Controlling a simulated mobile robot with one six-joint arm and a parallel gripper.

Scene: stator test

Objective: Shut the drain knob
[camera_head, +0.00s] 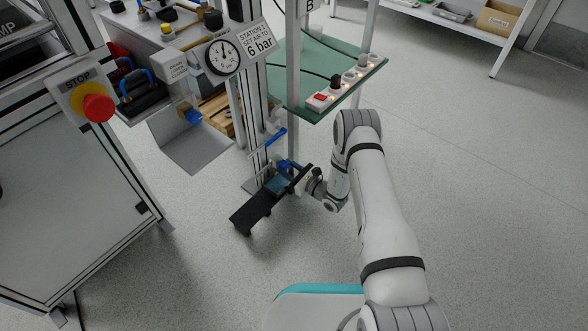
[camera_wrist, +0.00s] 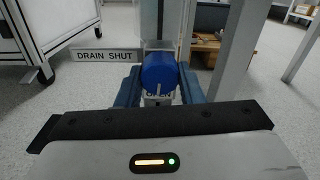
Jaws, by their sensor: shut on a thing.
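The drain knob (camera_wrist: 160,72) is a round blue knob on the post, in the upper middle of the wrist view. Its short white mark points down toward a plate reading OPEN, partly hidden below it. A label reading DRAIN SHUT (camera_wrist: 104,56) is to the left of the knob. My gripper (camera_wrist: 160,88) is shut on the knob, with one blue-grey finger on each side. In the head view, my gripper (camera_head: 280,178) reaches low to the foot of the post, and the blue knob (camera_head: 285,164) shows just beyond its wide black body.
A grey sloped tray (camera_head: 190,148) and a red stop button (camera_head: 98,107) are to the left. The floor to the right is clear.

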